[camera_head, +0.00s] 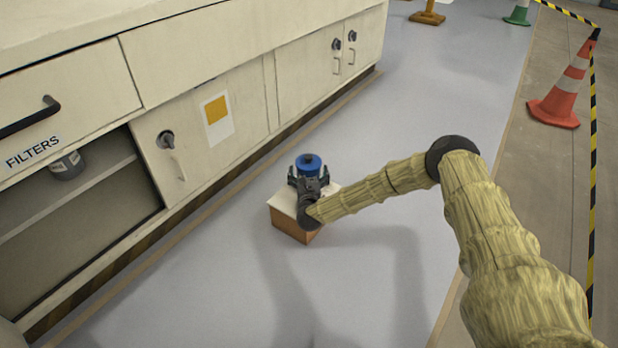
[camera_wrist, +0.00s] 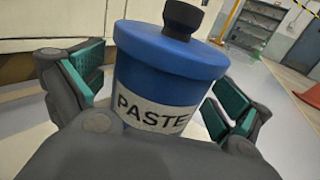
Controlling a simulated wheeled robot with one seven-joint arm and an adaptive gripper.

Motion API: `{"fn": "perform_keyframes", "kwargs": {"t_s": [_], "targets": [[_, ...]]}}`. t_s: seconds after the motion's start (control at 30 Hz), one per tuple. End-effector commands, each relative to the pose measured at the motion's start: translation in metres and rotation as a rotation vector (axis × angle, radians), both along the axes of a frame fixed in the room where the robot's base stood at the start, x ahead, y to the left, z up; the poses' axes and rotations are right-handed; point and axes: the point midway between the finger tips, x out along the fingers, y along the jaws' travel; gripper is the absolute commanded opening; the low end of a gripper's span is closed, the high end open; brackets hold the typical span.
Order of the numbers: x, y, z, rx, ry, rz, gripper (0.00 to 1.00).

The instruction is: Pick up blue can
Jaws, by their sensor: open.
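The blue can (camera_head: 308,163) stands on a small box with a white top (camera_head: 285,200) and brown sides, on the floor in front of the cabinets. In the wrist view the blue can (camera_wrist: 172,65) has a black knob on its lid and a white label reading PASTE, and looks tilted in the picture. My gripper (camera_head: 308,182) is at the can from the near side. In the wrist view my gripper (camera_wrist: 150,95) is open, with one green-padded finger on each side of the can and a visible gap at the left. The can's lower part is hidden by my gripper.
A cream cabinet row (camera_head: 200,110) with a FILTERS drawer and an open shelf runs along the left. A grey can (camera_head: 67,166) sits on that shelf. An orange cone (camera_head: 562,95) and a yellow-black barrier stand at the right. The floor around the box is clear.

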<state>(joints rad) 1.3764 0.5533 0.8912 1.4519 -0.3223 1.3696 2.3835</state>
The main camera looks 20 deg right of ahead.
Motion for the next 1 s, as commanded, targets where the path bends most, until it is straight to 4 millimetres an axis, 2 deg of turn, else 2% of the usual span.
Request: {"fn": "perform_keyframes", "kwargs": {"t_s": [0.07,0.37,0.73,1.0], "targets": [[0.0,0.0,0.0,0.0,0.0,0.0,1.0],[-0.001,0.0,0.0,0.0,0.0,0.0,0.48],[0.0,0.0,0.005,0.0,0.0,0.0,0.48],[0.0,0.0,0.037,0.002,-0.002,-0.001,0.48]]}}
